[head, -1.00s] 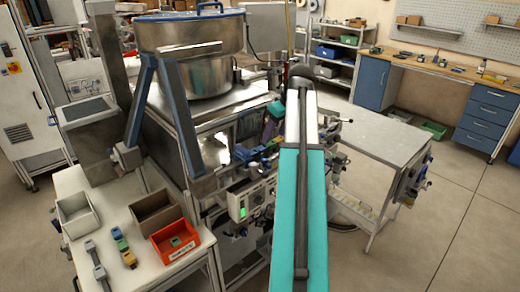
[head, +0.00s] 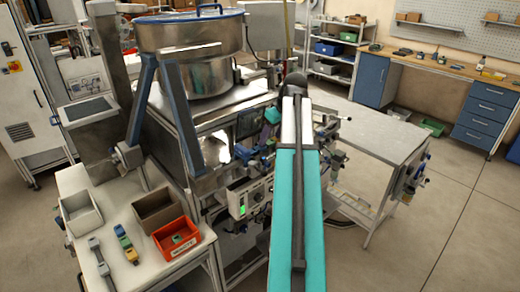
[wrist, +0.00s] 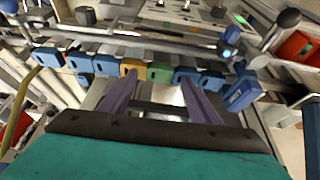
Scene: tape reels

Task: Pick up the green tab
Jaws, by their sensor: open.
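The green tab (wrist: 160,73) sits in a row along a rail in the wrist view, between a yellow tab (wrist: 131,68) on its left and a blue tab (wrist: 186,75) on its right. My gripper (wrist: 157,82) is open, its two purple fingers pointing at the row. Its fingertips appear on either side of the green tab in the picture, near its lower edge. Nothing shows held between the fingers, and I cannot tell the depth gap to the tab. In the head view, my arm and the machine's clutter make the gripper and row hard to make out.
Several more blue tabs (wrist: 80,62) flank the row closely. A blue block (wrist: 241,92) stands near the right finger. A metal bar runs behind the row. A red bin (head: 176,241) and grey bin (head: 81,213) stand on the side table.

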